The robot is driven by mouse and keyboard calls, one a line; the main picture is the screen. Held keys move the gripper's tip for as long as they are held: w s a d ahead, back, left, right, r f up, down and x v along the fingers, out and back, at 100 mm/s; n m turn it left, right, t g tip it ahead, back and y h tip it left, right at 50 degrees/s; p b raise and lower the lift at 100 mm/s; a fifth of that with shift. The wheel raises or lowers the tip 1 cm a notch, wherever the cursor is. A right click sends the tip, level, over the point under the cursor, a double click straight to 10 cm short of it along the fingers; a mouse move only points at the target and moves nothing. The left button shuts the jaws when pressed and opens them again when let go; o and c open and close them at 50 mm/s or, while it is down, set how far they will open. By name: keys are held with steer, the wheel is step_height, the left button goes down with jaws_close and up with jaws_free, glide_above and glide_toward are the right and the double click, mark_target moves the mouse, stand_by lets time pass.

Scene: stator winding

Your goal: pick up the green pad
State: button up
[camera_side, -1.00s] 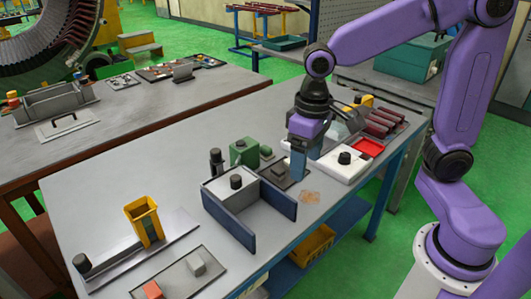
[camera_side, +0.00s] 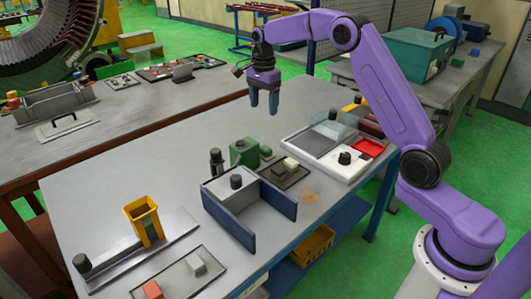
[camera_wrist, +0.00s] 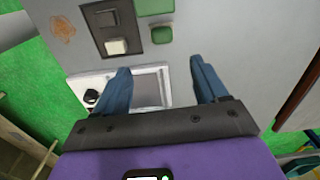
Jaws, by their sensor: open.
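The green pad (camera_side: 266,152) is a small rounded piece lying on the grey table, beside a larger green block (camera_side: 244,152). In the wrist view the green pad (camera_wrist: 162,34) shows beyond the fingertips, roughly in line with the gap between them. My gripper (camera_side: 263,112) has two blue fingers pointing down, spread apart and empty, well above the table and behind the pad in the side view. In the wrist view the fingers (camera_wrist: 160,68) stand wide apart with nothing between them.
A dark tray (camera_side: 301,179) with a dark block and a whitish block (camera_side: 290,163) lies close to the pad. A blue-walled open fixture (camera_side: 230,222) stands in front. A white tray (camera_side: 347,174) with a red compartment is at right. The table's back is clear.

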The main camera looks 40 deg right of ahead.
mark_target(265, 147)
steer(key=shift+m, duration=0.3)
steer(key=f, duration=1.7)
steer(key=shift+w+d+f, duration=0.15)
steer(key=shift+d+f, duration=0.2)
steer(key=c, duration=0.9)
steer(key=shift+r, duration=0.1)
